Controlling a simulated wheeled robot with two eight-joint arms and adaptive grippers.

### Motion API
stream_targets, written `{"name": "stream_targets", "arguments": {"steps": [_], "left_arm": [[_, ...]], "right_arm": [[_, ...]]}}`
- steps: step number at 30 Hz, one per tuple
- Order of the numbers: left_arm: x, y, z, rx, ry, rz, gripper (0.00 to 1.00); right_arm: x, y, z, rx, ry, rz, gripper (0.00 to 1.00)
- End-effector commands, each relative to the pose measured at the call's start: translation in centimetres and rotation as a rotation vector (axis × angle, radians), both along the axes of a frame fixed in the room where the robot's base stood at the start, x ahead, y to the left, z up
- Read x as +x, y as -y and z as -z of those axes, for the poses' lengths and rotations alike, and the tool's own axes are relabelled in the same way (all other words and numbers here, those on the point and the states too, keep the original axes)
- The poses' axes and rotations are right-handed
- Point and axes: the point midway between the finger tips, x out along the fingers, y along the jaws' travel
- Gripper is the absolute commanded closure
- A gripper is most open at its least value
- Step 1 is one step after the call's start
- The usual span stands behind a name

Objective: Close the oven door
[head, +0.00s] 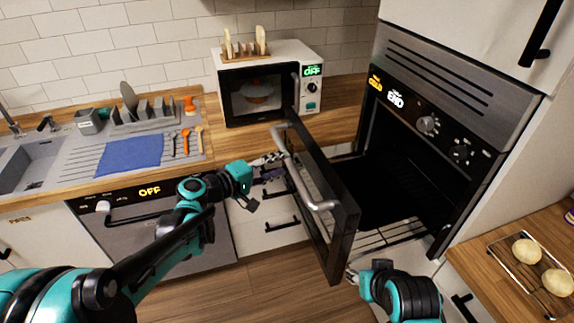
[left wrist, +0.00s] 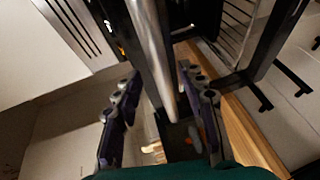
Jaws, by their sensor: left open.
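The oven (head: 430,125) stands at the right with its dark door (head: 338,215) open wide, jutting out to the left of the cavity. The door's silver bar handle (head: 301,175) faces left. My left gripper (head: 272,168) is open just left of the handle in the head view. In the left wrist view, the handle (left wrist: 150,45) runs between the two spread fingers of the left gripper (left wrist: 163,105); contact cannot be told. My right gripper (head: 353,274) is low beside the bottom of the door, partly hidden by its own wrist; its jaw state is unclear.
A wire rack (head: 375,240) shows at the bottom of the oven. A microwave (head: 265,85) stands on the counter behind the door. A dishwasher (head: 150,230) is at the left. A rack with buns (head: 527,250) lies on the right counter. The wooden floor (head: 275,285) is clear in front.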

Motion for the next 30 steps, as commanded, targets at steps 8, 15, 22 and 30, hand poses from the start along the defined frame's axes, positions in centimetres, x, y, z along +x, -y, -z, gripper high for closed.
{"name": "stream_targets", "arguments": {"steps": [8, 15, 22, 30], "left_arm": [[2.2, 2.6, 0.8, 0.001, -0.001, 0.001, 0.59], [2.5, 2.9, 0.7, 0.001, 0.000, -0.001, 0.59], [2.4, 2.9, 0.7, 0.001, 0.000, -0.001, 0.99], [2.5, 3.0, 0.7, 0.002, -0.001, 0.000, 1.00]], "right_arm": [[0.0, 0.0, 1.1, 0.000, 0.000, 0.000, 0.60], [0.0, 0.0, 1.1, 0.000, 0.000, 0.000, 0.60], [0.0, 0.0, 1.1, 0.000, 0.000, 0.000, 0.60], [0.0, 0.0, 1.1, 0.000, 0.000, 0.000, 0.60]]}}
